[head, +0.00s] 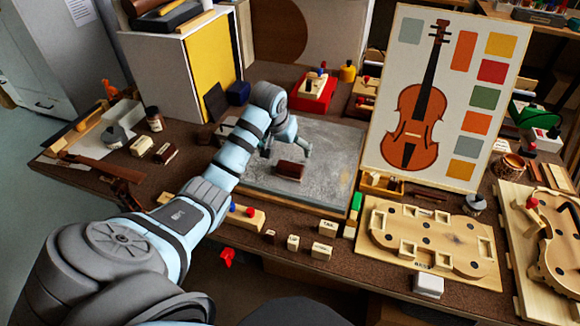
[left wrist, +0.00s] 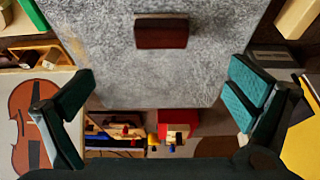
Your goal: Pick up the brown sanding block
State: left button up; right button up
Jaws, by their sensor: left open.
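A brown block (head: 289,171), dark on one face and reddish brown on another, lies on the grey slab (head: 335,140) in the middle of the bench. In the left wrist view the block (left wrist: 161,31) is near the top centre, beyond the fingertips. My left gripper (head: 287,150) is just behind the block in the head view, above the slab. The left wrist view shows its jaws (left wrist: 163,85) wide apart with nothing between them. The gap between gripper and block is hard to judge. My right gripper is in neither view.
A violin picture board (head: 445,95) stands right of the slab, with a wooden violin mould (head: 430,238) in front. Small labelled blocks (head: 293,243) line the front edge. A red box (head: 315,92) stands behind the slab. A white and yellow cabinet (head: 175,75) stands at back left.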

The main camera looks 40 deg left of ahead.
aim_at(290, 166)
pick_arm(q)
jog(key=b+x, duration=0.4)
jog(key=x, duration=0.9)
jog(key=shift+s+a, duration=0.1)
jog(key=shift+s, duration=0.1)
jog(key=c, duration=1.4)
jog(key=shift+o, duration=0.2)
notch_tip(290, 166, up, 20)
jog(key=p, duration=0.3)
jog(key=shift+p, duration=0.4)
